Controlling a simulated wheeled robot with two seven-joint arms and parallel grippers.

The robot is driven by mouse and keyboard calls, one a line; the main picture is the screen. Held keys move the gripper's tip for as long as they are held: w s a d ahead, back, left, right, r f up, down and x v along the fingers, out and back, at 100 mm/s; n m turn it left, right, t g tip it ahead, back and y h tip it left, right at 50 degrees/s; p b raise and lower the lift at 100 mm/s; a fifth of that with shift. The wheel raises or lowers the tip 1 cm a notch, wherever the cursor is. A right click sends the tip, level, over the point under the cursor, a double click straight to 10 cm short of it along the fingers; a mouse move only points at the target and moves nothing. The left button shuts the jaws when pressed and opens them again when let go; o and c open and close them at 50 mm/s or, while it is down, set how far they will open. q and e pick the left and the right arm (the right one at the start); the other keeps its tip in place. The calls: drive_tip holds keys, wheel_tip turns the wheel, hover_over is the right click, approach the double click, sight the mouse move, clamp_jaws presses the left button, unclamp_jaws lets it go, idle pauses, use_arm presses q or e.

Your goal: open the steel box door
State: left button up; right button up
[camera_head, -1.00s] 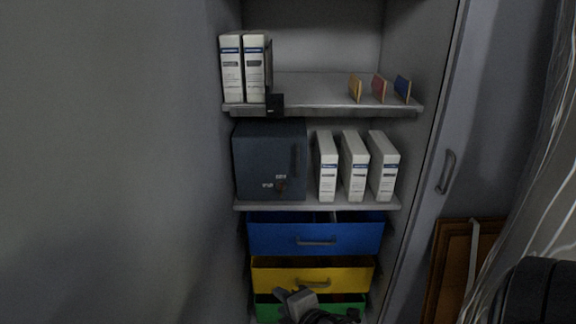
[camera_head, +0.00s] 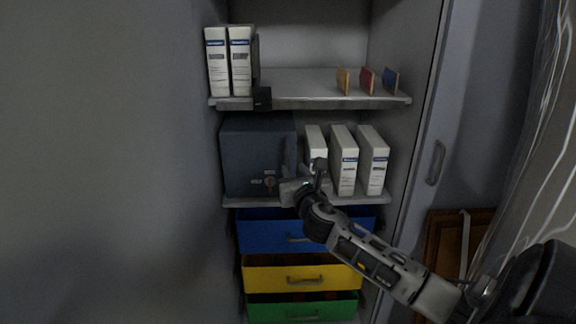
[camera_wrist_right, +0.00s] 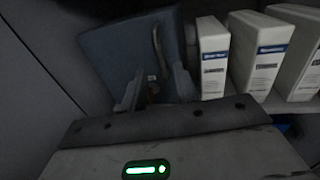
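The steel box (camera_head: 253,150) is a dark blue-grey cube on the middle shelf of the cabinet, and its door looks shut. It also shows in the right wrist view (camera_wrist_right: 108,52), with a curved vertical handle (camera_wrist_right: 158,48) near its right side. My right gripper (camera_head: 300,178) is in front of the box's lower right side and hides part of it. In the right wrist view the two fingers (camera_wrist_right: 156,74) are apart with nothing between them, and the handle shows beyond the gap. I cannot tell whether a finger touches the box. My left gripper is out of view.
White binders (camera_head: 343,160) stand just right of the box, close to my right gripper. The upper shelf (camera_head: 300,88) holds two more binders and small coloured cards. Below are a blue drawer (camera_head: 265,233), a yellow drawer (camera_head: 270,272) and a green drawer (camera_head: 275,308).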

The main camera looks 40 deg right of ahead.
sight(287, 157)
drive_tip(key=b+x, duration=0.2)
drive_tip(key=x, duration=0.5)
drive_tip(key=shift+w+d+f+b, duration=0.1)
drive_tip(key=shift+w+b, duration=0.2)
drive_tip(key=shift+b, duration=0.1)
clamp_jaws()
